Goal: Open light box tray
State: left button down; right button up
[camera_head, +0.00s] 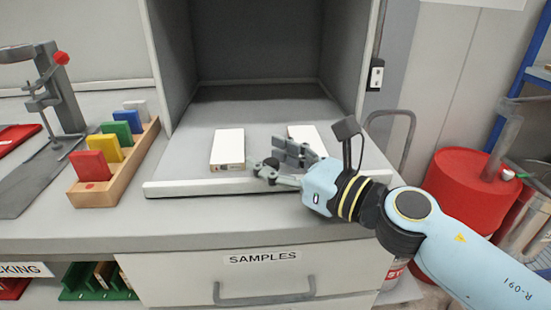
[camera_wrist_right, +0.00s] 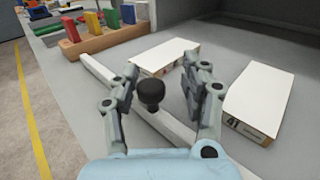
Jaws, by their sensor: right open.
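The light box (camera_head: 262,45) is a grey open-fronted booth on the counter. Its light box tray (camera_head: 200,187) has a pale raised front lip, forward of the booth's side walls in the head view; the lip also shows in the right wrist view (camera_wrist_right: 103,76). A dark round knob (camera_wrist_right: 151,92) shows at the lip, between my right fingers in the wrist view. My right gripper (camera_head: 267,158) is open, over the lip's middle, with its fingers on either side of the knob (camera_wrist_right: 158,75). I cannot tell whether they touch it. My left gripper is out of view.
Two white boxes, left (camera_head: 227,148) and right (camera_head: 305,137), lie on the grey surface behind the lip. A wooden rack (camera_head: 118,185) with coloured blocks and a clamp stand (camera_head: 60,95) are at left. Below is the SAMPLES drawer (camera_head: 262,277). A red drum (camera_head: 470,185) stands right.

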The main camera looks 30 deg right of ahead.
jog(key=shift+v, duration=3.75)
jog(key=shift+d, duration=0.1)
